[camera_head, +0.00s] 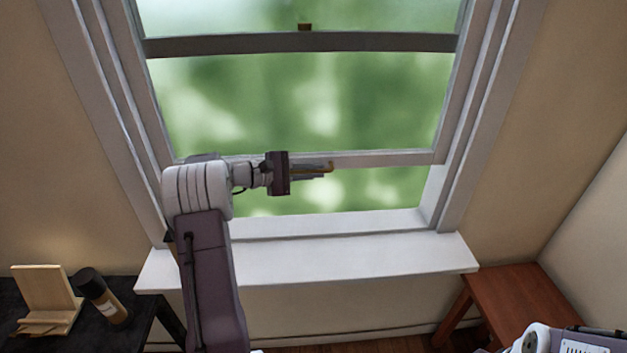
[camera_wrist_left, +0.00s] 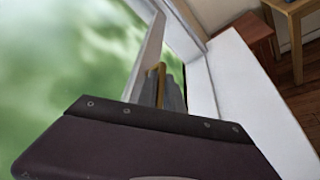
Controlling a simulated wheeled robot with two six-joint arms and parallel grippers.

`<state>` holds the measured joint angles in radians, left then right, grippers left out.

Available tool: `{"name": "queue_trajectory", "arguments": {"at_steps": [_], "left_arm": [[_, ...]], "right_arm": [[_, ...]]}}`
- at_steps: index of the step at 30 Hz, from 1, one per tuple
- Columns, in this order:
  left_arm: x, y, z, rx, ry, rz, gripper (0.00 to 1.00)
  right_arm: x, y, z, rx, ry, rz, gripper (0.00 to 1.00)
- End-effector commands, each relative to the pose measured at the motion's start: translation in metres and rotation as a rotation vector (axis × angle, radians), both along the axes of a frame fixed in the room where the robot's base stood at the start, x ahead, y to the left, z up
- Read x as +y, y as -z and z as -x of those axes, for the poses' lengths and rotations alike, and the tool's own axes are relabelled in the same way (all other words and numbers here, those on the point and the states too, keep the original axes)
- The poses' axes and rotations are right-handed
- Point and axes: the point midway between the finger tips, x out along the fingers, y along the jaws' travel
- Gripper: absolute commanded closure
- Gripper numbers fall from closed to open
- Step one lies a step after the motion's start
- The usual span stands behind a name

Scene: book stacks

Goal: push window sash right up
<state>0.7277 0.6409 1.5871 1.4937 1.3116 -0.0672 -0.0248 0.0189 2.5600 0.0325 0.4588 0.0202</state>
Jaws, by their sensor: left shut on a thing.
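The window sash (camera_head: 390,158) is a pale framed pane. Its bottom rail stands above the sill, with an open gap below it. A brass handle (camera_head: 330,167) is on the bottom rail, and it also shows in the left wrist view (camera_wrist_left: 161,75). My left gripper (camera_head: 315,171) reaches in from the left, level with the rail. Its fingers (camera_wrist_left: 172,95) are shut on the handle, partly hiding it. My right gripper is not in view.
The white sill (camera_head: 350,258) is clear. A dark table (camera_head: 135,335) at the left holds a wooden stand (camera_head: 45,292) and a dark-capped bottle (camera_head: 103,297). A reddish wooden stool (camera_head: 520,300) stands at the right. A dark crossbar (camera_head: 380,42) spans the window above.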

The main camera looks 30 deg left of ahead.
Motion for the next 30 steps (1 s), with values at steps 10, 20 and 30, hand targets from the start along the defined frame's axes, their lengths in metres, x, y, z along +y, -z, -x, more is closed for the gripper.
{"name": "queue_trajectory", "arguments": {"at_steps": [10, 20, 30], "left_arm": [[0.0005, -0.0135, -0.0006, -0.004, -0.002, 0.001, 1.00], [0.0005, -0.0126, -0.0004, -0.003, -0.002, 0.000, 0.67], [0.0065, -0.0126, 0.0066, -0.001, -0.002, -0.001, 0.67]], "right_arm": [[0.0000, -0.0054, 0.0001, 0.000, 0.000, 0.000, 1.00], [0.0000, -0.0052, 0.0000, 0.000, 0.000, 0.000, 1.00], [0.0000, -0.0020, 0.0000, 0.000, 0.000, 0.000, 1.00]]}}
